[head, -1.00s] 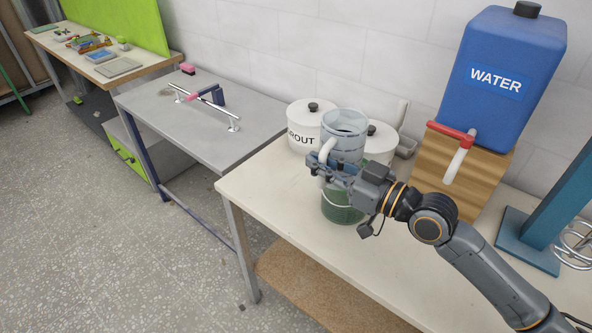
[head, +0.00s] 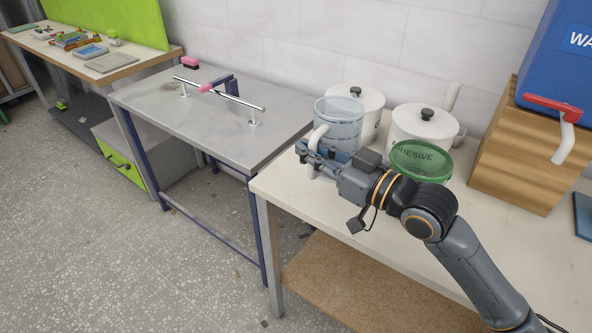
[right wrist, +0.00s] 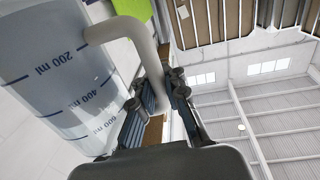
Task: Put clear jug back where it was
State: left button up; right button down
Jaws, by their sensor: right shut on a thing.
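The clear jug (head: 339,115) is upright in the head view, with blue bands and a pale handle (head: 317,140) on its left. My right gripper (head: 306,152) is shut on this handle. The right wrist view shows the jug wall (right wrist: 55,70) with its ml marks and the handle (right wrist: 138,35) running to my fingers (right wrist: 172,88). The jug is near the left end of the cream table (head: 290,187), in front of a white lidded pot. I cannot tell whether its base touches the table, as my arm hides it. My left gripper is not in view.
Two white lidded pots (head: 365,102) (head: 423,124) stand behind. A green adhesive bucket (head: 421,160) is right of the jug, partly behind my arm. A blue water tank (head: 567,70) on a wooden block (head: 515,160) stands further right. A grey table (head: 222,130) is to the left.

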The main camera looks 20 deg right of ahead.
pick_arm(q)
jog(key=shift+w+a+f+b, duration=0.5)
jog(key=shift+b, duration=0.1)
pick_arm(e)
jog(key=w+f, duration=0.9)
jog(key=f, duration=0.1)
jog(key=shift+w+f, duration=0.25)
jog(key=shift+w, duration=0.05)
jog(key=shift+f, duration=0.2)
jog(key=c, duration=1.7)
grip_release()
jog(key=shift+f, duration=0.1)
jog(key=o, duration=0.3)
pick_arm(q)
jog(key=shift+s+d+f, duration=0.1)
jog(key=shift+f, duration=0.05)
pick_arm(e)
jog(key=shift+o, duration=0.2)
